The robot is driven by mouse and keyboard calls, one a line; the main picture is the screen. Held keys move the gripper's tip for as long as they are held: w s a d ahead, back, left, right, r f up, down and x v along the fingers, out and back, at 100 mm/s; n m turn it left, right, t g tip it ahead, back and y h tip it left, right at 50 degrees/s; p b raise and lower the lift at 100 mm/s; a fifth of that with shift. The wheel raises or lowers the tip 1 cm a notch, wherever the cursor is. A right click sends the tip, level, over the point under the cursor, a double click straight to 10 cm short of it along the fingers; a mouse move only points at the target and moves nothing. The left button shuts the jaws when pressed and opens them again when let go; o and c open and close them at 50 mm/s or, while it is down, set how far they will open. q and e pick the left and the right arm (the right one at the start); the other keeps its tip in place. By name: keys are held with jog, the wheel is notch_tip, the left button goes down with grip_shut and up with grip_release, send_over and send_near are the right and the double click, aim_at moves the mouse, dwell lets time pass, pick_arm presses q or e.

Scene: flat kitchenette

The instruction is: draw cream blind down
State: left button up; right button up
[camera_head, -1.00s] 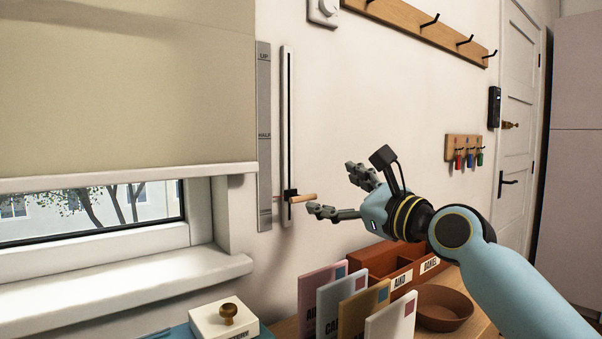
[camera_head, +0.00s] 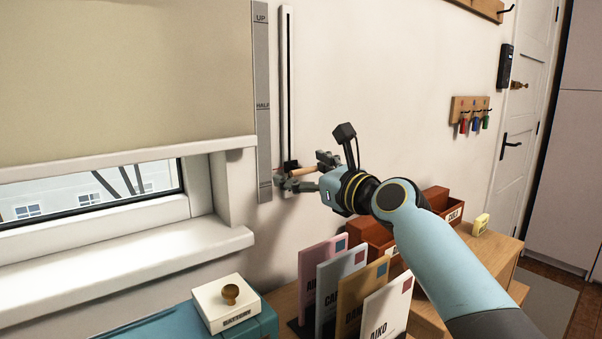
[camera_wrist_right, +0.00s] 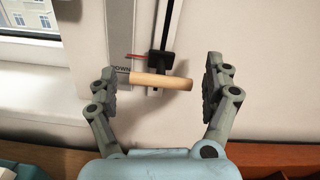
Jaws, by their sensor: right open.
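The cream blind (camera_head: 120,75) hangs over the upper part of the window, its bottom bar above a strip of bare glass. Beside it, a grey scale (camera_head: 263,150) reads UP and HALF, with DOWN at its low end in the right wrist view. A slider with a wooden handle (camera_wrist_right: 160,81) sits low on the vertical track (camera_head: 287,90), near DOWN. My right gripper (camera_head: 300,171) is open, with its fingers on either side of the handle. In the right wrist view the handle lies between the fingertips (camera_wrist_right: 160,88), with a gap to the right finger. My left gripper is not in view.
A brown sorter (camera_head: 372,240) is behind the envelopes. The window sill (camera_head: 130,260) juts out at left.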

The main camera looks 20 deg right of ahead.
jog(key=shift+w+a, duration=0.15)
jog(key=shift+w, duration=0.35)
jog(key=shift+c, duration=0.3)
jog(key=c, duration=1.6)
jog(key=shift+w+f, duration=0.1)
jog(key=shift+c, duration=0.2)
